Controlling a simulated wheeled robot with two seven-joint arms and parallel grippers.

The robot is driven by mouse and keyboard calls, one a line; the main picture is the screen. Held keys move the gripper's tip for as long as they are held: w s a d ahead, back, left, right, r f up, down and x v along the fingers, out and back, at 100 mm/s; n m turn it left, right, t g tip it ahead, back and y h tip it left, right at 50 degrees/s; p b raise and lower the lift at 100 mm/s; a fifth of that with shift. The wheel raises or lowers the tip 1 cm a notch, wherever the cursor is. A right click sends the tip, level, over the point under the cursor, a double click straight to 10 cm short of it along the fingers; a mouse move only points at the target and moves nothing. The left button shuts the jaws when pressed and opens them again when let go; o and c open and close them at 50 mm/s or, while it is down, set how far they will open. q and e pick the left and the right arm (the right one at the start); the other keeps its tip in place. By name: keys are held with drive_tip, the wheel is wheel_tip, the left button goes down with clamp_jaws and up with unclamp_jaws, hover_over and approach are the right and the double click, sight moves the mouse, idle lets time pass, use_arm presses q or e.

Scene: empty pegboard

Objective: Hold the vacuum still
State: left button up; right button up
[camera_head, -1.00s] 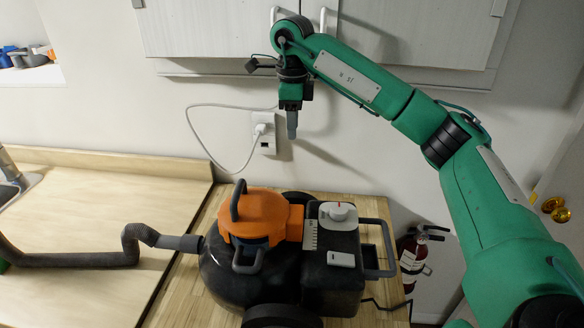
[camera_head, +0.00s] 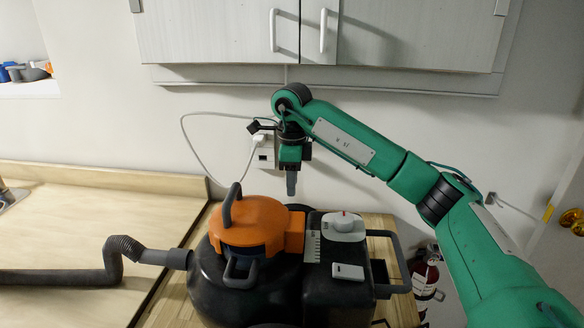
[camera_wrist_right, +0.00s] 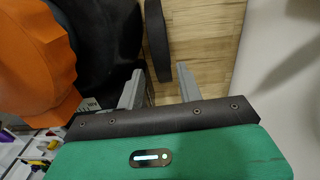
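The vacuum (camera_head: 245,285) has a rounded black body and an orange top with a dark loop handle. It stands upright on the wooden surface, with a grey hose (camera_head: 120,252) running left. My right gripper (camera_head: 291,190) points down above the back of the vacuum, to the right of its loop handle, and appears apart from it. In the right wrist view its two grey fingers (camera_wrist_right: 161,88) are spread with nothing between the tips. The vacuum's orange top (camera_wrist_right: 30,60) fills the left there, and a dark bar (camera_wrist_right: 157,40) lies beyond the fingers. My left gripper is out of view.
A white wall outlet (camera_head: 264,152) with a plugged-in cord is behind the gripper. Wall cabinets (camera_head: 400,40) hang above. A fire extinguisher (camera_head: 425,280) stands to the right. The pale counter (camera_head: 80,215) at left is mostly clear.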

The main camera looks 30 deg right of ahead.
sight(292, 207)
wheel_tip(292, 207, down, 9)
drive_tip(key=shift+r+p, duration=0.15)
drive_tip(key=shift+p, duration=0.7)
clamp_jaws()
idle(1.8)
